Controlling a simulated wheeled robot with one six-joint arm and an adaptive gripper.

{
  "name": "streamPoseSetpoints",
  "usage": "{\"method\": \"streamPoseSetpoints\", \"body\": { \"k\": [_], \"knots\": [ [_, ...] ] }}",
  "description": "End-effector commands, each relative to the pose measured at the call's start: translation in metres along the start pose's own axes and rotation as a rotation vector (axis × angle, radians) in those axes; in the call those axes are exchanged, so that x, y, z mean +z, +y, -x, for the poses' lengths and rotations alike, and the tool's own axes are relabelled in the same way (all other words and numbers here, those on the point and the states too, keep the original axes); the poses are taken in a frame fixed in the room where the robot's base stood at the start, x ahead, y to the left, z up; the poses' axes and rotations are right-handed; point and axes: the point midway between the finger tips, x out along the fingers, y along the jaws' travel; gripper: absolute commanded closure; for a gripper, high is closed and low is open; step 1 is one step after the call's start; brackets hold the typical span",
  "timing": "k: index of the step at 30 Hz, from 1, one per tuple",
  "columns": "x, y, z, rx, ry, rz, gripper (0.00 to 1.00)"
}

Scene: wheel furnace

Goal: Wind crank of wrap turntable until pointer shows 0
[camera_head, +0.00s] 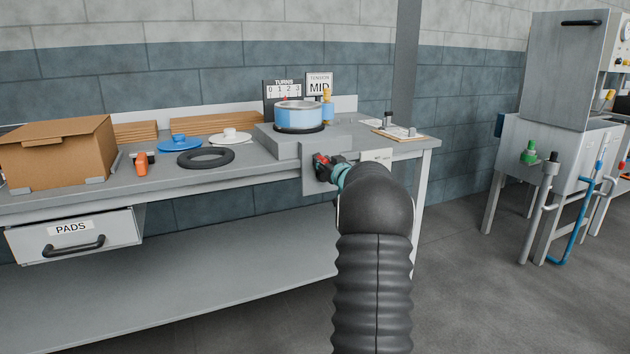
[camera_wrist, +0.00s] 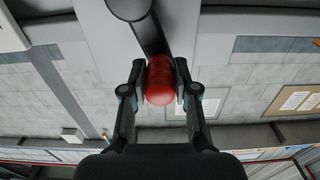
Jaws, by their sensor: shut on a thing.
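The wrap turntable (camera_head: 264,134) is a grey block on the bench's right part, with a light blue and white ring on its round plate. The turns sign (camera_head: 283,90) behind it is marked 0 1 2 3; a small red pointer shows below the numbers, but its exact reading is too small to tell. In the wrist view, the crank's red knob (camera_wrist: 160,84) sits between the fingers of my gripper (camera_wrist: 160,92), which is shut on it. The dark crank arm (camera_wrist: 148,35) runs up from the knob. In the head view, my arm partly hides the crank at the block's front.
A "TENSION MID" sign (camera_head: 319,84) and an orange-topped bottle (camera_head: 327,104) stand behind the turntable. A black ring (camera_head: 206,157), blue lid (camera_head: 179,142), white lid (camera_head: 231,136) and cardboard box (camera_head: 58,153) lie left. The PADS drawer (camera_head: 75,236) juts out.

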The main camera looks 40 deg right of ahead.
Motion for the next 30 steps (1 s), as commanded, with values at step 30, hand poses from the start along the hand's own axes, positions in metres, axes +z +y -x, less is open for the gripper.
{"method": "streamPoseSetpoints", "body": {
  "k": [30],
  "knots": [
    [0.013,0.053,0.001,0.004,-0.009,-0.003,1.0]
  ]
}}
